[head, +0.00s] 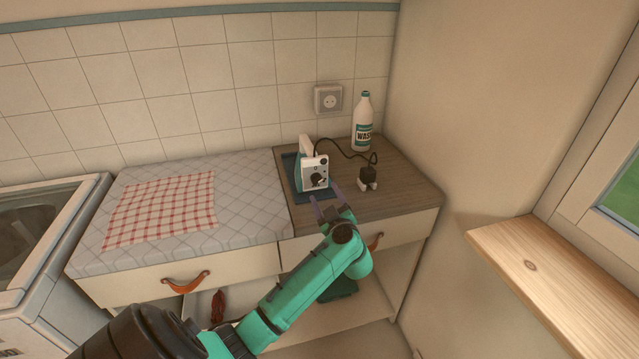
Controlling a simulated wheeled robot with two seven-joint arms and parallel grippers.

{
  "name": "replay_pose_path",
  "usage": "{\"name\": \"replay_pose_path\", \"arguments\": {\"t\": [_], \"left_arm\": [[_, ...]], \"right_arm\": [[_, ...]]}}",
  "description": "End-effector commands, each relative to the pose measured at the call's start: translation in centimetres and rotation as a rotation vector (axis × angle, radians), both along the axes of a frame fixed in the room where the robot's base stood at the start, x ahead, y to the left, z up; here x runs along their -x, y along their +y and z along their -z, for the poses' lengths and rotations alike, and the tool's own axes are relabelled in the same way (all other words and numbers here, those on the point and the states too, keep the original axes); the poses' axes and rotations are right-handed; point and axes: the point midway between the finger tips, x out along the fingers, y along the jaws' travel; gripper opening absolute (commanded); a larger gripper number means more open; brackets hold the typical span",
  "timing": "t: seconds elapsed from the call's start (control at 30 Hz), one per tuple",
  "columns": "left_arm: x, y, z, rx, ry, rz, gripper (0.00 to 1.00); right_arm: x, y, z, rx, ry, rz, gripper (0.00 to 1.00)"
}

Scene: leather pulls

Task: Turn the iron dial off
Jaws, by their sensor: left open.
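The iron (307,165) stands on its heel on a dark blue rest (293,178) on the wooden counter, its white end facing me. Its black dial (318,180) is on that white face; I cannot read its setting. My left gripper (326,198) is open, with its fingers just in front of and below the dial, one on each side. I cannot tell whether they touch it. The iron's dark cord ends in a black plug (368,179) that lies loose on the counter. My right gripper is not in view.
A white wash bottle (362,122) stands behind the plug. A wall socket (328,98) is above, empty. A padded ironing surface (245,215) with a red checked cloth (160,208) lies to the left. A wooden sill (560,280) juts out at right.

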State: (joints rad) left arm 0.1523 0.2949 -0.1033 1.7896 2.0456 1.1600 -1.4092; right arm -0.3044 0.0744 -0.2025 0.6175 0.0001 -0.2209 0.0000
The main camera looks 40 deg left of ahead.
Motion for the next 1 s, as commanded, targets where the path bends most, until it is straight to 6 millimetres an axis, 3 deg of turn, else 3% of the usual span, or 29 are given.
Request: {"name": "replay_pose_path", "arguments": {"t": [0.1, 0.23, 0.57, 0.7, 0.77, 1.0], "left_arm": [[-1.7, 2.6, -0.1, -0.003, 0.0, -0.004, 0.71], [-2.9, 4.3, 0.0, -0.002, 0.0, -0.002, 0.71], [-3.4, 4.9, 0.0, -0.001, 0.0, 0.0, 0.71], [-3.3, 4.9, 0.0, -0.001, 0.0, 0.0, 0.17], [-3.3, 4.9, 0.1, -0.001, 0.0, 0.0, 0.0], [-3.3, 4.9, 0.0, 0.007, -0.009, -0.001, 0.0]], "right_arm": [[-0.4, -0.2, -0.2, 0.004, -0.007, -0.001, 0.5], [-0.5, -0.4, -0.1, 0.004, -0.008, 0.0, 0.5], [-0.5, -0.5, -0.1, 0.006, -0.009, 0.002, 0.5], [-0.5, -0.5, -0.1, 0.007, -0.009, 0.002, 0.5], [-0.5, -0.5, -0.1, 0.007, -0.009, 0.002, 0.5], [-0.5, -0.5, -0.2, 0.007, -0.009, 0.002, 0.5]]}}
